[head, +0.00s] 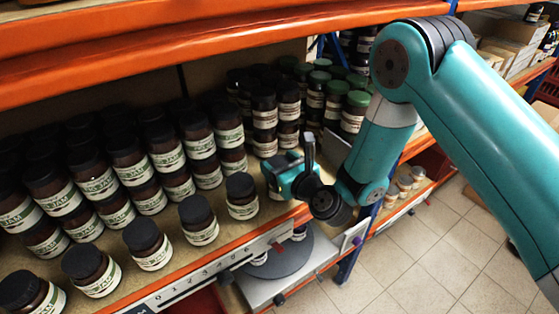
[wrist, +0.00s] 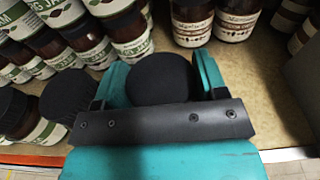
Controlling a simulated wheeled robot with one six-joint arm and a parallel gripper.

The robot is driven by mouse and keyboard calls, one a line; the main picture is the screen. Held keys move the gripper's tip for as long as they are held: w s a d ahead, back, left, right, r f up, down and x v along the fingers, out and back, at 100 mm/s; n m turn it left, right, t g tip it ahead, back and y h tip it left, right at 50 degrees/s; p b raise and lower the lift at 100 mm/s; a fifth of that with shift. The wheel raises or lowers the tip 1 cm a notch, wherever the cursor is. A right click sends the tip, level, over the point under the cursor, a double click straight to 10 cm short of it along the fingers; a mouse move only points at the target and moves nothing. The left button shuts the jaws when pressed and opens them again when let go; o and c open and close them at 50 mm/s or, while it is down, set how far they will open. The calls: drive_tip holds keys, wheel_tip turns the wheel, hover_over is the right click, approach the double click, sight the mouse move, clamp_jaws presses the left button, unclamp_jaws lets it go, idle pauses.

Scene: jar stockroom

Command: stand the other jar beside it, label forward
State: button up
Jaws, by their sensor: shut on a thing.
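My gripper (head: 292,180) is shut on a dark jar whose black lid (wrist: 162,78) shows between the teal fingers in the wrist view. The lid hides the held jar's label in that view; in the head view my gripper mostly covers the jar. It is at the shelf's front edge, at the right end of a front row of brown jars with black lids. The nearest row jar (head: 242,197) stands upright just left of it, its pale green-and-white label facing forward. I cannot tell whether the held jar touches the shelf.
Several more jars in that row, such as one jar (head: 199,220), run left along the orange shelf edge with a numbered strip (head: 205,270). Dense jars stand behind, green-lidded ones (head: 355,110) at back right. A grey round turntable (head: 285,262) is below. Bare shelf (wrist: 255,85) shows right of my gripper.

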drive_tip(key=shift+f, duration=0.15)
idle(0.7)
drive_tip(key=o, duration=1.6)
drive_tip(key=shift+f, duration=0.15)
drive_tip(key=shift+c, duration=0.2)
drive_tip(key=shift+b, duration=0.3)
